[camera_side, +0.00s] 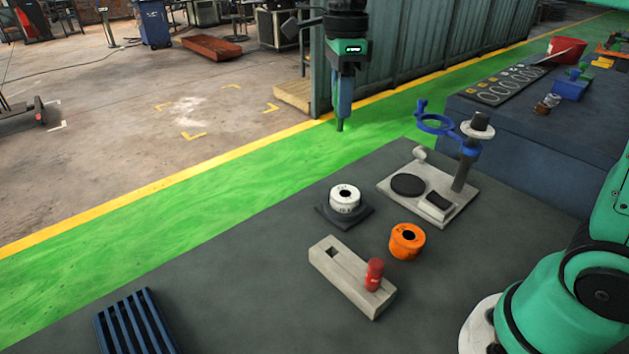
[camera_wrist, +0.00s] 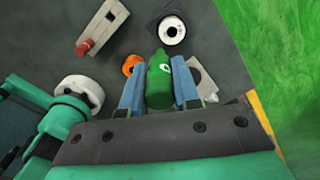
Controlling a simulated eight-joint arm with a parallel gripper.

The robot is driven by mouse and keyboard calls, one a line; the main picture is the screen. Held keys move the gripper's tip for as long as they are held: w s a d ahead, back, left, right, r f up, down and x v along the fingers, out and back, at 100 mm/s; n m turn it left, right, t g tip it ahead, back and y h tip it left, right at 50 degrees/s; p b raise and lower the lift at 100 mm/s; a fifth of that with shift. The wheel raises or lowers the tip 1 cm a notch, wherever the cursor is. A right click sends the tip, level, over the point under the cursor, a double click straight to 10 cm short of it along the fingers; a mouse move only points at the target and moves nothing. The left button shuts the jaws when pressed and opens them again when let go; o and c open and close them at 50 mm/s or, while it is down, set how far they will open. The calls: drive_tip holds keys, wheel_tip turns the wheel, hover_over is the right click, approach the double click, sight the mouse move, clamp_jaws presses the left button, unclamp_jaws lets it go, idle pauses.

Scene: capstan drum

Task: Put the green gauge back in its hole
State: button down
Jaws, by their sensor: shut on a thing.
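My gripper (camera_side: 343,112) is at the top centre of the side view, high above the table and beyond its far edge in the picture. In the wrist view its two blue fingers (camera_wrist: 159,90) are shut on the green gauge (camera_wrist: 160,72), one on each side. In the side view only the gauge's lower tip (camera_side: 340,126) shows, pointing down. A beige block (camera_side: 345,281) lies on the table with an empty square hole (camera_side: 332,253) at its left end and a red gauge (camera_side: 374,274) standing at its right end. The block also shows top left in the wrist view (camera_wrist: 104,27).
A white drum (camera_side: 344,199) on a dark base and an orange ring (camera_side: 407,241) stand near the block. A pale fixture (camera_side: 456,203) with a post and blue ring (camera_side: 435,125) rises behind. A ribbed dark-blue rack (camera_side: 135,322) sits front left. Table left of the block is clear.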

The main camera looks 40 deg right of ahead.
drive_tip(key=s+a+f+n, duration=0.1)
drive_tip(key=s+a+f, duration=0.2)
drive_tip(key=f, duration=0.3)
drive_tip(key=s+a+f+n, duration=0.2)
drive_tip(key=s+a+f, duration=0.2)
drive_tip(key=f, duration=0.2)
drive_tip(key=shift+a+f, duration=0.25)
drive_tip(key=shift+f, duration=0.1)
drive_tip(key=shift+f, duration=2.4)
idle(2.3)
drive_tip(key=c, duration=0.6)
unclamp_jaws()
drive_tip(key=shift+o, duration=0.2)
drive_tip(key=shift+r, duration=0.1)
drive_tip(key=shift+r, duration=2.7)
